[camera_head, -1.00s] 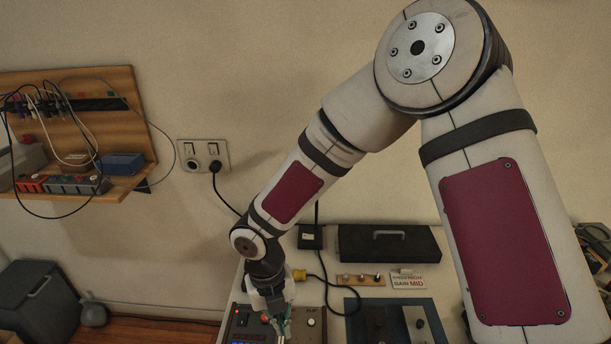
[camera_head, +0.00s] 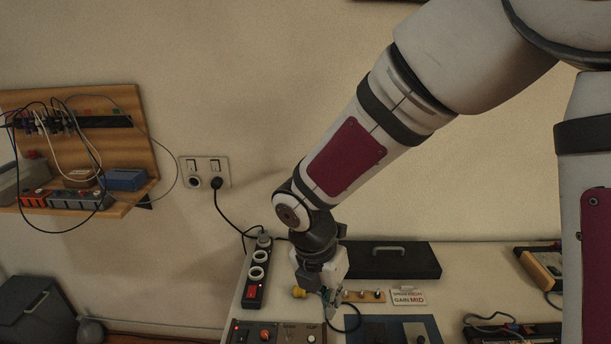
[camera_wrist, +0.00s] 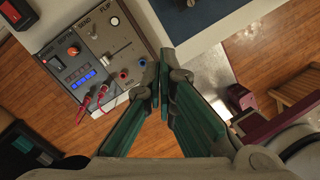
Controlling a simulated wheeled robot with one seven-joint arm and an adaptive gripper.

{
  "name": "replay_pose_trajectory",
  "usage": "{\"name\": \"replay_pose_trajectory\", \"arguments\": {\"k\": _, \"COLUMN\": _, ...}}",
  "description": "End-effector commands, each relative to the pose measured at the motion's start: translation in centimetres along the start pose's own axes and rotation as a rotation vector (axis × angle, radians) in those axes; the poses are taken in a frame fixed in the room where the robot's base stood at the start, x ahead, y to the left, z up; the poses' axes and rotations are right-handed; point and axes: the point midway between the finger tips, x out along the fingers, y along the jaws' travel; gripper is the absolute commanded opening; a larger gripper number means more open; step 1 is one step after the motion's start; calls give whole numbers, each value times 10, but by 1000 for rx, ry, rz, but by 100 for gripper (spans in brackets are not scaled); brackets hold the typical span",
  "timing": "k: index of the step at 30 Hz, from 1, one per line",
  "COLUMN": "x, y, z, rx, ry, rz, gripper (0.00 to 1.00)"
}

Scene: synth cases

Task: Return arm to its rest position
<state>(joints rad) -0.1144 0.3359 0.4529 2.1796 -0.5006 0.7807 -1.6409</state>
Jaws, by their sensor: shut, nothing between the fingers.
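My gripper (camera_head: 331,296) is shut and empty above the white bench (camera_head: 455,263), in front of the black case. In the wrist view, its green-lined fingers (camera_wrist: 163,85) come together at the tips with nothing between them. The arm reaches down from the upper right in the head view. A grey control box (camera_wrist: 97,53) with knobs, a blue display and red leads shows in the wrist view. It also shows at the bottom of the head view (camera_head: 275,332), partly cut off.
A black case (camera_head: 385,261) lies at the back of the bench, with a power strip (camera_head: 257,272) to its left. A wooden shelf (camera_head: 128,200) with cables hangs on the left wall.

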Motion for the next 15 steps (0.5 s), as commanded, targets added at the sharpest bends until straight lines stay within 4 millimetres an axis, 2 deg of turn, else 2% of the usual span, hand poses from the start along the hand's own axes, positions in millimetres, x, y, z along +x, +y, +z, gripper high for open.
{"name": "replay_pose_trajectory", "arguments": {"k": 1, "x": -16, "y": -14, "z": 10, "rx": 128, "ry": -25, "rz": 10, "gripper": 0}}
{"name": "replay_pose_trajectory", "arguments": {"k": 6, "x": -59, "y": -62, "z": 28, "rx": 607, "ry": -65, "rz": 57, "gripper": 0}}
{"name": "replay_pose_trajectory", "arguments": {"k": 11, "x": -94, "y": -106, "z": 34, "rx": 1056, "ry": -66, "rz": 130, "gripper": 0}}
{"name": "replay_pose_trajectory", "arguments": {"k": 15, "x": -121, "y": -143, "z": 30, "rx": 1447, "ry": -29, "rz": 212, "gripper": 0}}
